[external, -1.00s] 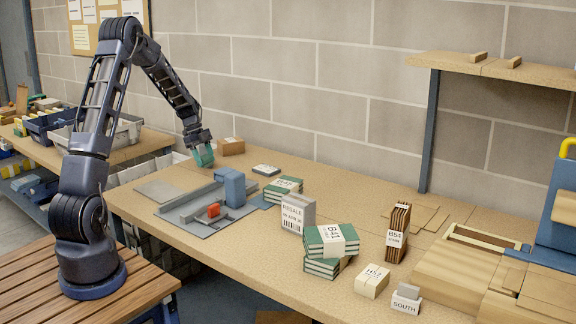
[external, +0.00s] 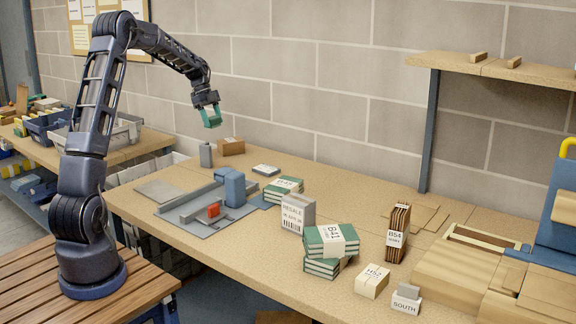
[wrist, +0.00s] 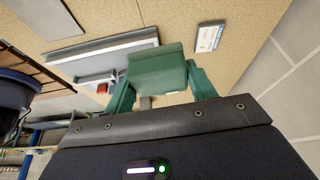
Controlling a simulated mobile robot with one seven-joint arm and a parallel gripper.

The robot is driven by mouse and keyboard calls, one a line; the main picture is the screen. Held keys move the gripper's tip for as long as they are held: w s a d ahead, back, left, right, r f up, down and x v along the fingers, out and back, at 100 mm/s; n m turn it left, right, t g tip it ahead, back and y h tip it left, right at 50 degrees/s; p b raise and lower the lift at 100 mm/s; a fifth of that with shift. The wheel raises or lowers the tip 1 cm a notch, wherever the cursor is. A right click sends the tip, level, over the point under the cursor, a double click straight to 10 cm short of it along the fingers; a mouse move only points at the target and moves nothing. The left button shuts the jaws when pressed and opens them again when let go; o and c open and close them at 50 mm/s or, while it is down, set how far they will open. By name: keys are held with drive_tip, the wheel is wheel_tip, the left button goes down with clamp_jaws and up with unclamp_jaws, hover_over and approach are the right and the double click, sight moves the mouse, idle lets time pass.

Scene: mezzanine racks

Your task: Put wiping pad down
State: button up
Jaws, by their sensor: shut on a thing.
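My gripper (external: 210,119) is raised well above the left part of the long workbench (external: 335,203). In the wrist view its two green fingers are shut on a green block, which I take to be the wiping pad (wrist: 157,70). The pad sits between the fingertips and touches nothing else that I can see. In the external view the pad is small and hard to tell from the teal fingers.
A small grey canister (external: 206,155) stands below my gripper, beside a brown carton (external: 231,146). A grey fixture with a red part (external: 213,210) lies nearer the front. Banded green books (external: 330,240) and boxes are to the right. Bare bench runs along the wall.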

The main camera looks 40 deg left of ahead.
hover_over(240, 165)
drive_tip(key=a, duration=0.1)
drive_tip(key=shift+m, duration=0.3)
drive_tip(key=f, duration=2)
drive_tip(key=shift+s+a+f, duration=0.1)
drive_tip(key=shift+s+a, duration=0.05)
drive_tip(key=shift+s, duration=0.1)
drive_tip(key=shift+f, duration=0.15)
drive_tip(key=o, duration=1)
drive_tip(key=v, duration=1.2)
drive_tip(key=shift+w+r, duration=0.1)
drive_tip(key=shift+r, duration=0.15)
